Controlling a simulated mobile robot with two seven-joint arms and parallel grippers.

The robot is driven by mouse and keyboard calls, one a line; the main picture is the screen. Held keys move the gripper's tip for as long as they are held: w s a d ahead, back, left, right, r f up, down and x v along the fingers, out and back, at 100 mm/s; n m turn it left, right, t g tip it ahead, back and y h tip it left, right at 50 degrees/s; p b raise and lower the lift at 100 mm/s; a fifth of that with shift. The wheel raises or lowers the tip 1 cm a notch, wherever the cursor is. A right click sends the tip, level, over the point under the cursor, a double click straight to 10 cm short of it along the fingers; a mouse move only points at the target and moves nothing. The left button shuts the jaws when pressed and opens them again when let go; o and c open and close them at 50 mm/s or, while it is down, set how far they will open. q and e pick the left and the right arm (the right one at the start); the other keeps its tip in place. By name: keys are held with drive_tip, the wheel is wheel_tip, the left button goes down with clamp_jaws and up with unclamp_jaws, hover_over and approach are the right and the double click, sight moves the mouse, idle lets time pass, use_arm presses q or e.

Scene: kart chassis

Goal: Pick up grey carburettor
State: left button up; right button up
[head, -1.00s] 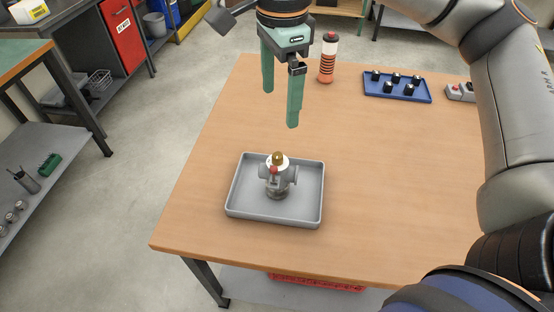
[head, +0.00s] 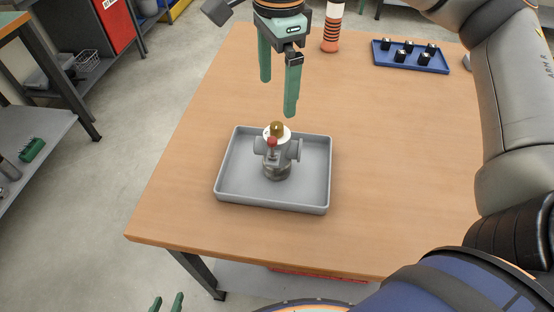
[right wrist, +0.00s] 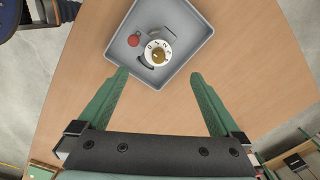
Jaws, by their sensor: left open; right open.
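The grey carburettor (head: 277,160), with a white dial, brass knob and red knob on top, stands upright in a grey tray (head: 225,180) on the wooden table. In the right wrist view the carburettor (right wrist: 158,48) lies just beyond my fingertips, seen from above. My right gripper (head: 278,97) points down, open and empty, above and behind the carburettor, not touching it. It is also open in the right wrist view (right wrist: 159,75). Only the green fingertips of my left gripper (head: 166,303) show at the bottom edge of the head view, apart and empty.
A blue tray (head: 410,64) with several black parts lies at the back right of the table. The table is clear around the grey tray. A shelf bench (head: 35,130) stands on the left.

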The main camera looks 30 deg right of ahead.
sight(278, 125)
wheel_tip(278, 125, down, 6)
drive_tip(key=shift+w+f, duration=0.1)
drive_tip(key=shift+d+f, duration=0.1)
drive_tip(key=shift+f, duration=2.6)
clamp_jaws()
drive_tip(key=shift+r, duration=0.1)
